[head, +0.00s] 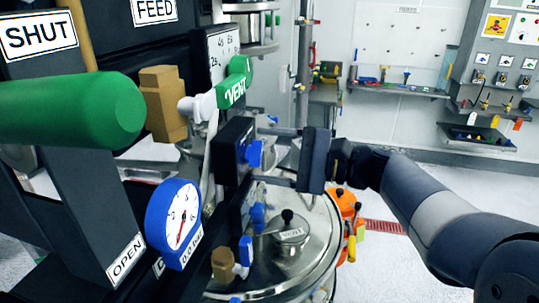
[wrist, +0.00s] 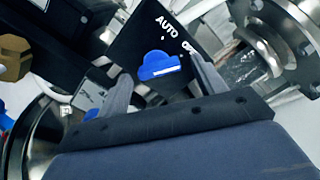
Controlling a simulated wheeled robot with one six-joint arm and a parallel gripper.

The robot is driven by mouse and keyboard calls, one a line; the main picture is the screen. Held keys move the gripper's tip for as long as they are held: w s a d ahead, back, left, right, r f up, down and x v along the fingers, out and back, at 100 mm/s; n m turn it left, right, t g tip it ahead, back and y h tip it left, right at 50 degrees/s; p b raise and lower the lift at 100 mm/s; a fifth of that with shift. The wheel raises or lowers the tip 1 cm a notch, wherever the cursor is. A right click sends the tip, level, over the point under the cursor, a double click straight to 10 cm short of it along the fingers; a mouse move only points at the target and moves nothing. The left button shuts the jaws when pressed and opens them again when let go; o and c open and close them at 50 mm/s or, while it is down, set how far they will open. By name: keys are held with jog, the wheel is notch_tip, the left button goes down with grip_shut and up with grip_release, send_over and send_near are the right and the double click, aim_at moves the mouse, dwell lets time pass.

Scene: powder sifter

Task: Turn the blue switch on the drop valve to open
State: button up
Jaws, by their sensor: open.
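The blue switch (head: 254,153) is on the right face of a black box in the head view. In the wrist view the blue switch (wrist: 158,66) is a lobed knob with a white mark, on a black panel (wrist: 135,40) lettered AUTO and a partly hidden word starting "OPE". My gripper (head: 264,156) is open and points left at the box, one finger above the switch and one below. In the wrist view my gripper (wrist: 162,74) has a finger on each side of the switch, with gaps visible. Whether the fingertips touch the panel is unclear.
A green VENT handle (head: 235,84) stands above the box. A blue-rimmed gauge (head: 173,222) is at lower left. Another blue knob (head: 258,216) sits below, beside the steel vessel lid (head: 318,255). A large green handle (head: 70,108) fills the left.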

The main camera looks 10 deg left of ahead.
jog(key=s+d+b, duration=0.1)
jog(key=d+b, duration=0.2)
jog(key=d, duration=0.7)
jog(key=shift+s+d, duration=0.25)
jog(key=shift+d, duration=0.05)
jog(key=shift+a, duration=0.15)
jog(key=w+a+p, duration=0.1)
jog(key=a+p, duration=0.2)
jog(key=a, duration=0.7)
jog(key=shift+w+a, duration=0.25)
jog(key=shift+d, duration=0.1)
